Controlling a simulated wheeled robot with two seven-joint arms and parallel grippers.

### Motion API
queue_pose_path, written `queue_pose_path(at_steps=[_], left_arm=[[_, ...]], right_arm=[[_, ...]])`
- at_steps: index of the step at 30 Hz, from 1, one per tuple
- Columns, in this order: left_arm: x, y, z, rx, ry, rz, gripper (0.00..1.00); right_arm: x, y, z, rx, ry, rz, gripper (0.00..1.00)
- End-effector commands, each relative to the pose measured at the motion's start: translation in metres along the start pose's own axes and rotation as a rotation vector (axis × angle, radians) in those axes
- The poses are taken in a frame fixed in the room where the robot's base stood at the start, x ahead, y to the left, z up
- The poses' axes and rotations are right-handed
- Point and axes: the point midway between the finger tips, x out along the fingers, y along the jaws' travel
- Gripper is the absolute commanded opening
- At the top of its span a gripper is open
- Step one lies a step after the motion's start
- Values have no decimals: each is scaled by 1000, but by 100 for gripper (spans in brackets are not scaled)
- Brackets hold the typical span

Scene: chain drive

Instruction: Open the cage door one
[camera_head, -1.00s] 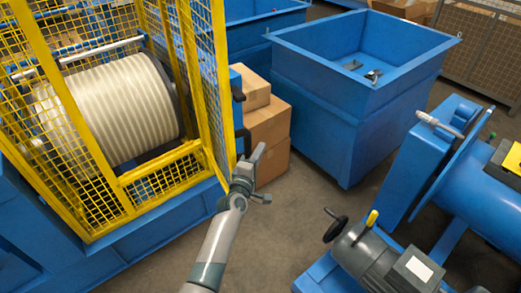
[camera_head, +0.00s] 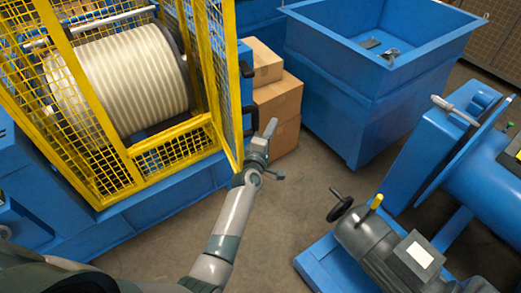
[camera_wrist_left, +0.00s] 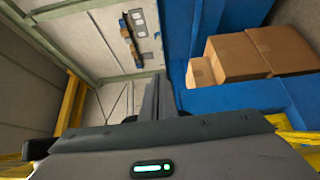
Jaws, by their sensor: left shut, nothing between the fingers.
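The yellow mesh cage (camera_head: 128,157) stands around a large pale ribbed drum (camera_head: 125,80). A narrow yellow mesh panel (camera_head: 229,85), which looks like the cage door, forms its right side and is seen at a steep angle. I cannot tell how far it stands open. Black handle-like parts (camera_head: 246,70) show beside its right edge. My left gripper (camera_head: 269,130) is shut and empty, just right of the panel's lower edge; contact cannot be told. Its dark fingers also show in the left wrist view (camera_wrist_left: 155,102). My right gripper is not in view.
Cardboard boxes (camera_head: 277,100) are stacked behind my left gripper. A big blue bin (camera_head: 345,95) stands to their right. A blue machine with a grey motor (camera_head: 375,245) and black handwheel (camera_head: 340,205) is at lower right. Grey floor (camera_head: 290,195) is free between.

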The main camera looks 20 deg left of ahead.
Motion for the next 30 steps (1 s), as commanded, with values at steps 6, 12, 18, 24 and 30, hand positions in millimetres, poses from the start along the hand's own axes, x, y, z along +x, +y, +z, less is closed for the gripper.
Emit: queue_pose_path(at_steps=[6,12,18,24,30], left_arm=[[-28,2,0,0,-1,-3,0],[-66,2,0,1,-1,-3,0],[-106,2,0,0,-1,-3,0],[-141,1,0,0,-1,-3,0],[-161,1,0,-1,0,0,0]], right_arm=[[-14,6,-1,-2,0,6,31],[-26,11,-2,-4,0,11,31],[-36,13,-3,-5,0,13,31],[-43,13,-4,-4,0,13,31],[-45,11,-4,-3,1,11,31]])
